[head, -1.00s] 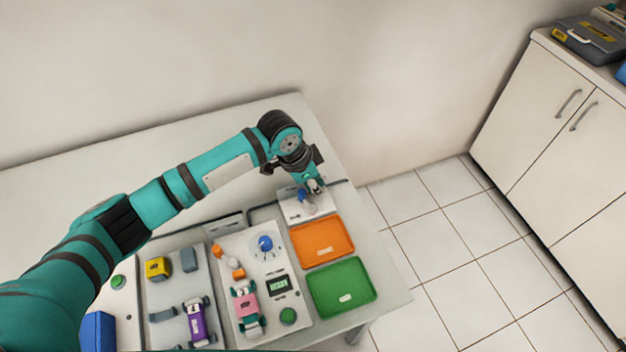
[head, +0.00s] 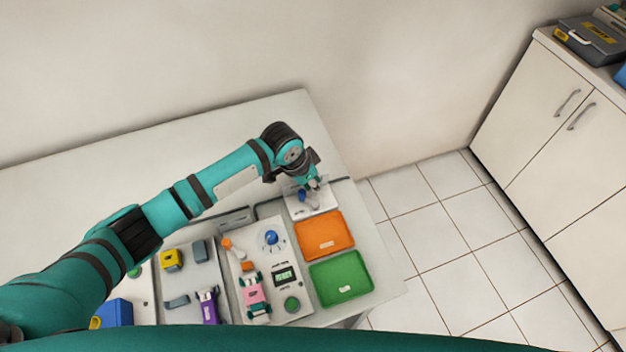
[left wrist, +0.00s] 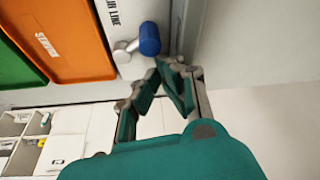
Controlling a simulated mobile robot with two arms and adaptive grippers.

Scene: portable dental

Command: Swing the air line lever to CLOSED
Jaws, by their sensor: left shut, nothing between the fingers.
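The air line lever has a blue handle (head: 302,196) on a pale metal arm. It is mounted on a white panel (head: 322,206) at the table's right end, behind the orange tray. In the left wrist view the blue handle (left wrist: 149,38) sits beside the lettering "LINE" on the white plate (left wrist: 122,62). My left gripper (head: 313,186) is over this panel, close to the handle. In the left wrist view its fingers (left wrist: 170,68) are shut and empty, just beside the handle; I cannot tell whether they touch it. The CLOSED mark is not readable. My right gripper is out of view.
An orange tray (head: 325,240) and a green tray (head: 341,283) lie in front of the panel. A white unit with a blue knob (head: 271,238) and a grey board with several small parts (head: 184,283) stand left. The table behind my left arm is clear.

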